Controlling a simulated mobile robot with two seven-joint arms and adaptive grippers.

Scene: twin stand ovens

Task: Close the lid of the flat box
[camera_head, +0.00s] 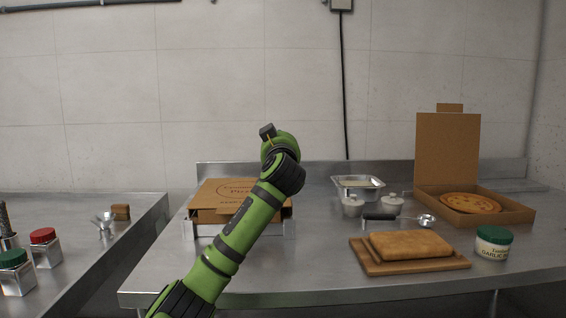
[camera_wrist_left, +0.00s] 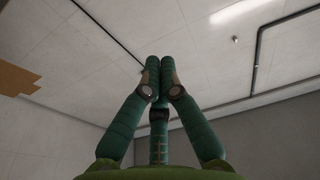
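The flat cardboard box (camera_head: 520,213) stands open at the right of the steel table, with a pizza (camera_head: 470,203) inside. Its lid (camera_head: 447,150) stands upright at the back, with a small tab on top. My left arm rises from the bottom, left of the box and well apart from it; its fingers are hidden in the head view. In the left wrist view my left gripper (camera_wrist_left: 159,62) has its fingertips together, with nothing seen between them. A brown cardboard piece (camera_wrist_left: 14,79), likely the lid, shows at the left edge there. My right gripper is not in view.
A closed printed pizza box (camera_head: 212,190) sits behind my left arm. A loaf on a wooden board (camera_head: 440,264), a garlic jar (camera_head: 494,243), a scoop (camera_head: 385,217), lidded pots (camera_head: 391,206) and a steel tray (camera_head: 358,187) stand near the open box. Shakers (camera_head: 45,248) stand far left.

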